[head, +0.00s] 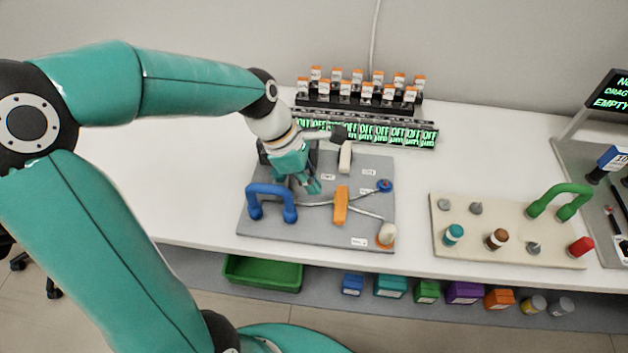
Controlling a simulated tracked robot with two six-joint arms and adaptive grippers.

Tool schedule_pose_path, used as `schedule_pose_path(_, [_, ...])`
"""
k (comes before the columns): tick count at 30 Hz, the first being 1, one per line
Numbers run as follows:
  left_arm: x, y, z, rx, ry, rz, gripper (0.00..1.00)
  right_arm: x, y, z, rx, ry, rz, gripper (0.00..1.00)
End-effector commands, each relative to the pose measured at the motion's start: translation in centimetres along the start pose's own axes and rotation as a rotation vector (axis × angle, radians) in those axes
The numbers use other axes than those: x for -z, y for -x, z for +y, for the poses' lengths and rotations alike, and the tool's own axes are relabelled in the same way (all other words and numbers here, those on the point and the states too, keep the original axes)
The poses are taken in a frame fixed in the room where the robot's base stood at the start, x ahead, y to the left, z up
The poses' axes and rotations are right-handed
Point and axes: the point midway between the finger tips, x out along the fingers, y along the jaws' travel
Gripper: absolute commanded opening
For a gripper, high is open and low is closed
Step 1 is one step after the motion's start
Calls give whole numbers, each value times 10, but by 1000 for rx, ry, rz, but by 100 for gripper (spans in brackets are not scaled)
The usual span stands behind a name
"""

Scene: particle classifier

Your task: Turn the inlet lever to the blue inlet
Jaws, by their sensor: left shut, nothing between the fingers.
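The grey classifier plate (262,226) lies on the white table. An orange lever (341,207) stands on it, its long side running roughly front to back in the picture. A tube runs from near the lever toward the blue inlet (385,185) at the right. Another runs toward a cream-topped, orange-based fitting (387,234) at the front right. My left gripper (314,187) is shut and empty, pointing down over the plate, left of and behind the lever, apparently apart from it. It hides part of the plate and tubing. My right gripper is not in view.
A blue handle (271,202) stands at the plate's left. Behind are a row of green-lit displays (390,133) and a rack of orange-capped vials (345,105). At the right, a beige board (470,258) carries several pegs and a green handle (561,199).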

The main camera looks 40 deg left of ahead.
Motion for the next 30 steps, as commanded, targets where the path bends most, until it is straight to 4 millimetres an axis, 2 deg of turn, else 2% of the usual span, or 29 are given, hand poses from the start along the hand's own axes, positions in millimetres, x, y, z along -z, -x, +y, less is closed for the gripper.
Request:
schedule_pose_path(6, [0,-40,-1,5,0,1,0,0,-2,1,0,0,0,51])
schedule_pose_path(12, [0,-66,0,3,0,0,0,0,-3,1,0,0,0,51])
schedule_pose_path(18, [1,-74,0,-1,0,0,0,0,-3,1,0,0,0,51])
schedule_pose_path(30, [-2,-74,-1,-2,4,0,0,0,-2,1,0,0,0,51])
